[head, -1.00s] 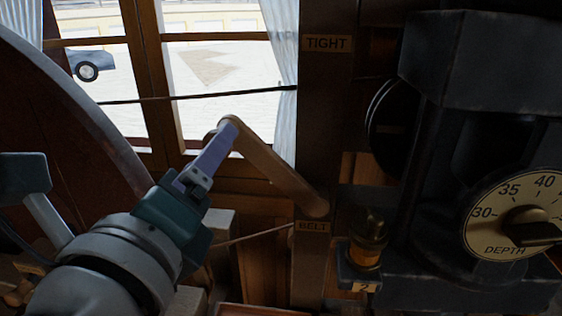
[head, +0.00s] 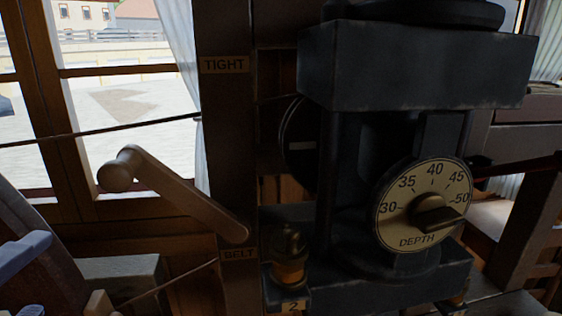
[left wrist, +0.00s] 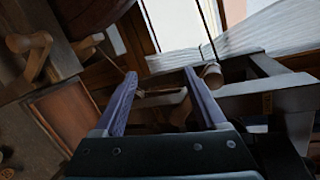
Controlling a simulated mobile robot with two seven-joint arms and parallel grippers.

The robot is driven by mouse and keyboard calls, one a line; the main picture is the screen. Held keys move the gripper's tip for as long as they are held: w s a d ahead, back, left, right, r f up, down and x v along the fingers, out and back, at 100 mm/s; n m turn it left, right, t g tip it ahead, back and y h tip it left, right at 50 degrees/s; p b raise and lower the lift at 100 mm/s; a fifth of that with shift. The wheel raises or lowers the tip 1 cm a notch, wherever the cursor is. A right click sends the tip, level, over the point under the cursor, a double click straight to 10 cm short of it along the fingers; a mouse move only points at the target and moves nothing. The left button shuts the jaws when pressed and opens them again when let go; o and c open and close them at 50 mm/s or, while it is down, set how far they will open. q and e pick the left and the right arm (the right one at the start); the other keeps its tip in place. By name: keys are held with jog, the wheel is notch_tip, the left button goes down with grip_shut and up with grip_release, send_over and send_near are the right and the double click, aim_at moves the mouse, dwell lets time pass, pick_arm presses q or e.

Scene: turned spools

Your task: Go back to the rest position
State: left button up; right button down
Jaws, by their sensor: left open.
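The wooden belt lever (head: 185,190) runs from beside the BELT label (head: 239,254) up and left to its round knob (head: 115,172), below the height of the TIGHT label (head: 225,64). My left gripper (head: 25,252) shows only in part at the lower left edge of the head view, apart from the lever. In the left wrist view my left gripper (left wrist: 155,75) has its two lavender fingers spread, with nothing held between them. A pale round wooden end (left wrist: 212,74) shows near the right fingertip; I cannot tell whether they touch. My right gripper is not in view.
A dark machine with a brass DEPTH dial (head: 424,205) stands right of the post (head: 228,130). A small brass-coloured oiler (head: 289,262) sits near its foot, above a label marked 2. A window (head: 120,100) is behind the lever.

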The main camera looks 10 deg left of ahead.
pick_arm(q)
jog(key=s+d+f+n+g+h, duration=0.4)
jog(key=s+f+n+g+h, duration=0.2)
jog(key=s+f+n+g, duration=0.6)
notch_tip(320, 180, up, 22)
jog(key=w+n+t+p, duration=0.1)
jog(key=n+t+p, duration=0.1)
jog(key=p, duration=1.8)
jog(key=shift+d+t+h, duration=0.3)
jog(key=shift+d+h, duration=0.1)
